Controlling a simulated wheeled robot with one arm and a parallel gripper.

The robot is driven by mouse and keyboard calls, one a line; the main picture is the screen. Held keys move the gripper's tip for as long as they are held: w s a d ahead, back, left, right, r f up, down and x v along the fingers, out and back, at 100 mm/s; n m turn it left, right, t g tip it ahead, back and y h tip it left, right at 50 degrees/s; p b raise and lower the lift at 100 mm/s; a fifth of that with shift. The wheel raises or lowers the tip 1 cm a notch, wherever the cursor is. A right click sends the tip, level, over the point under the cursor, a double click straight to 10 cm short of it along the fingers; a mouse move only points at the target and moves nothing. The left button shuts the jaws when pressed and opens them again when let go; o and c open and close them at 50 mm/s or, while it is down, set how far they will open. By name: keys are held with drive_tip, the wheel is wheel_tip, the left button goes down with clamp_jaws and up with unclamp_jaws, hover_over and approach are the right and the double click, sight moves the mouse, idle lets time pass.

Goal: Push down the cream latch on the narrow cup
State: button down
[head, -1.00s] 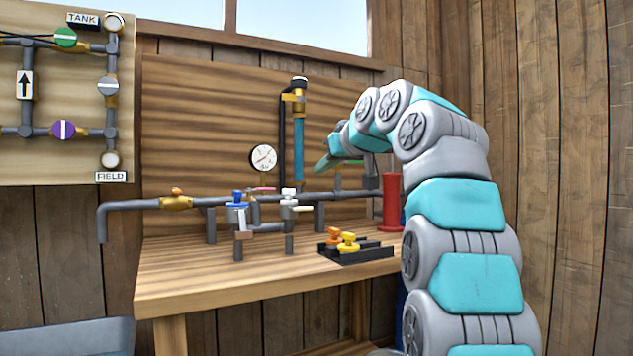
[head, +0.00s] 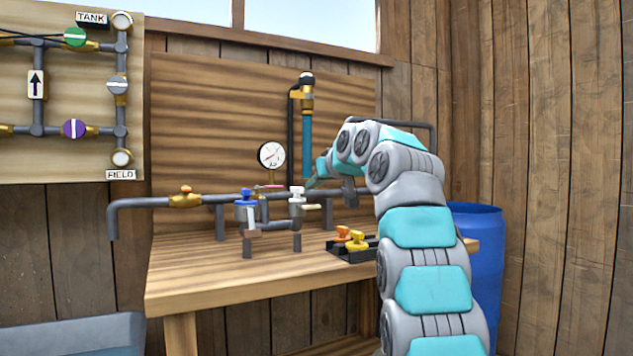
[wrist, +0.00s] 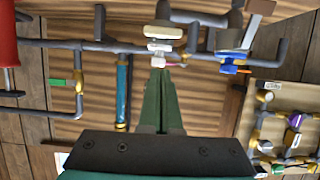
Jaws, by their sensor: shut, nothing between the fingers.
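The narrow cup (head: 297,205) is a grey fitting with a white top on the pipework above the bench. Its cream latch (head: 310,207) sticks out to the right. In the wrist view, turned over, the cream latch (wrist: 163,33) lies across the cup, beyond the white top (wrist: 158,62). My gripper (wrist: 161,76) is shut and empty, its green fingers pointing at the white top. In the head view my gripper (head: 311,184) is just right of the white top. I cannot tell whether it touches.
A cup with a blue top (head: 245,205) and brown latch stands close on the left. A pressure gauge (head: 271,155) and blue sight tube (head: 307,145) are behind. A black tray (head: 350,250) with orange and yellow fittings is in front. A blue barrel (head: 482,250) stands right.

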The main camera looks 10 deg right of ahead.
sight(307, 207)
drive_tip(key=shift+s+f+b, duration=0.15)
drive_tip(key=shift+f+b, duration=0.65)
drive_tip(key=shift+f, duration=0.8)
drive_tip(key=shift+f, duration=0.15)
